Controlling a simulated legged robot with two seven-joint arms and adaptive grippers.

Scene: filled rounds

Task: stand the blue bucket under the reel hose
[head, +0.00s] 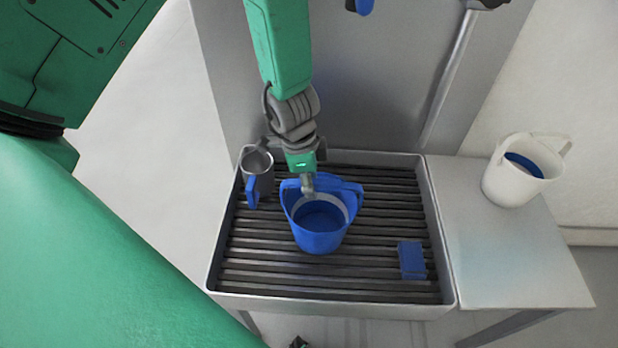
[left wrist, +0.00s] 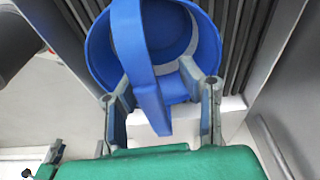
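The blue bucket (head: 320,235) stands upright on the slatted grate in the middle of the sink tray. I cannot tell whether it holds anything. Its broad blue strap handle (left wrist: 150,100) shows in the left wrist view. My left gripper (head: 307,184) points down at the bucket's far rim. In the left wrist view its two grey fingers (left wrist: 160,90) are spread, with the strap between them and a gap on both sides. A grey pipe or hose (head: 450,80) runs down the back panel, and a blue part (head: 361,6) shows at the top edge; I cannot tell which is the reel hose.
The sink tray (head: 330,305) has a raised rim. A metal jug with a blue handle (head: 258,175) stands at its back left, and a blue block (head: 411,260) lies at its right. A white jug (head: 510,183) stands on the side table (head: 510,265), whose front is clear.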

